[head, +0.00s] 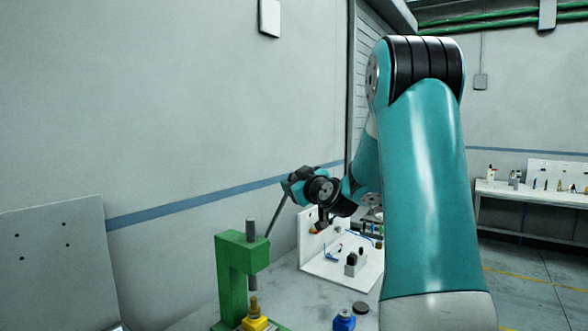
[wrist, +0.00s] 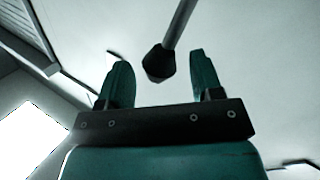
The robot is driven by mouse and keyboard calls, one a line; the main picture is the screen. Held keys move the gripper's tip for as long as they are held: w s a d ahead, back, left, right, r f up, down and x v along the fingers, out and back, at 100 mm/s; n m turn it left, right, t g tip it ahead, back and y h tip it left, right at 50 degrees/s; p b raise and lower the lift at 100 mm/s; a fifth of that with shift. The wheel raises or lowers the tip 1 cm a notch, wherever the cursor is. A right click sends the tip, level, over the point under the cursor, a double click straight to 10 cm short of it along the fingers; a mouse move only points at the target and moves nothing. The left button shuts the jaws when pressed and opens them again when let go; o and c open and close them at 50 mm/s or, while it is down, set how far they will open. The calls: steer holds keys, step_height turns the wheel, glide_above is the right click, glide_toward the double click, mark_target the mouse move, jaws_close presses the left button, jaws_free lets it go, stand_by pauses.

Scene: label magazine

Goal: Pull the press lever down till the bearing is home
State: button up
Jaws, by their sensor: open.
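The green press (head: 232,275) stands at the lower middle of the head view, with a grey ram (head: 251,230) upright in its head. The press lever (head: 278,213) is a thin grey rod slanting up and right from the press head to my gripper (head: 293,186). In the wrist view, the lever's black knob (wrist: 158,64) lies between the two spread fingers of my gripper (wrist: 160,72), with gaps visible on both sides. A brass-coloured piece (head: 253,308) sits in a yellow holder (head: 256,324) below the ram; I cannot tell whether it is the bearing.
A blue part (head: 344,320) and a dark disc (head: 361,308) are on the grey bench right of the press. A white fixture board (head: 340,272) with small parts stands behind them. A grey panel (head: 55,265) leans at left. Another bench (head: 530,195) stands at far right.

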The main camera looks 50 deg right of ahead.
steer(key=shift+p+x, duration=0.3)
steer(key=shift+x, duration=0.7)
